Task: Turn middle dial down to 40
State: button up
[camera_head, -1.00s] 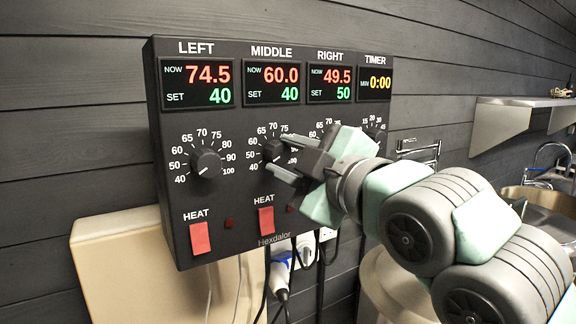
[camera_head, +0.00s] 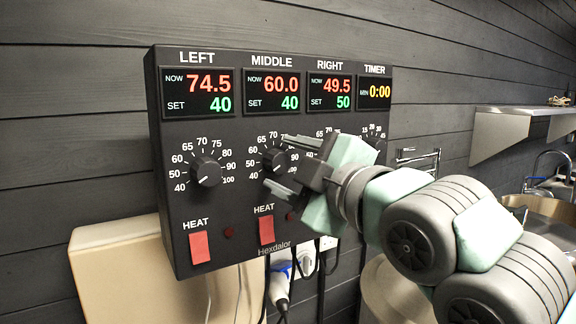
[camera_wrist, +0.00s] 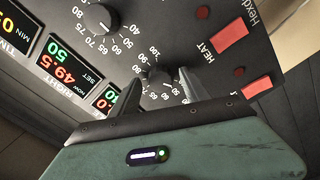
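The middle dial (camera_head: 275,160) is a black round knob on the black control panel (camera_head: 255,205). Its display (camera_head: 272,91) reads NOW 60.0 and SET 40. My gripper (camera_head: 276,161) is in front of this dial, one finger above it and one below. In the wrist view, the middle dial (camera_wrist: 159,83) shows between the spread fingertips of my gripper (camera_wrist: 160,80), with gaps at its sides. The fingers look open and hold nothing. The dial's pointer is hard to make out.
The left dial (camera_head: 206,171) sits beside the middle one; its display reads SET 40. The right dial (camera_wrist: 100,18) is close to my gripper; its display reads SET 50. Red heat switches (camera_head: 200,247) lie below the dials. A metal shelf (camera_head: 502,135) is on the right wall.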

jog(key=v, duration=1)
jog(key=shift+s+d, duration=0.2)
jog(key=shift+s, duration=0.15)
